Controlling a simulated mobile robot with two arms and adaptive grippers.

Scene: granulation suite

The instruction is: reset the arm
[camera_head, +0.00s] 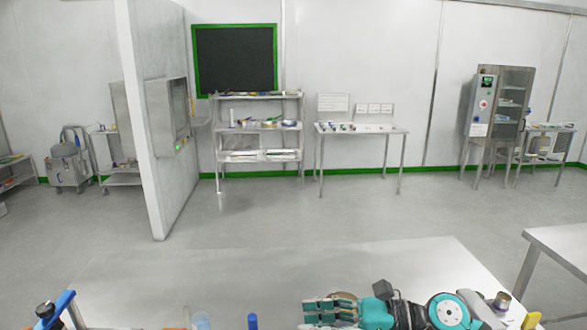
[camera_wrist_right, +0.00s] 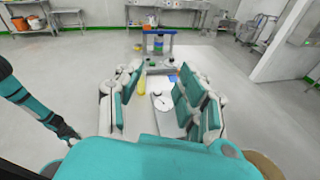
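My right arm (camera_head: 448,311) is white and teal and lies low over the near table, coming in from the right in the head view. Its gripper (camera_head: 330,309) points left at the bottom edge. In the right wrist view the right gripper (camera_wrist_right: 158,105) is open, its two teal-padded fingers wide apart with nothing held. A teal and dark arm link (camera_wrist_right: 35,100) shows at the left of that view. I see no left gripper fingers in either view.
The near table (camera_head: 400,258) carries a blue-framed stand (camera_head: 62,306), a blue item (camera_head: 252,321) and a metal cylinder (camera_head: 502,300). A white round dish (camera_wrist_right: 163,101) shows beyond the fingers. A side table (camera_head: 560,240) stands right; open floor lies beyond.

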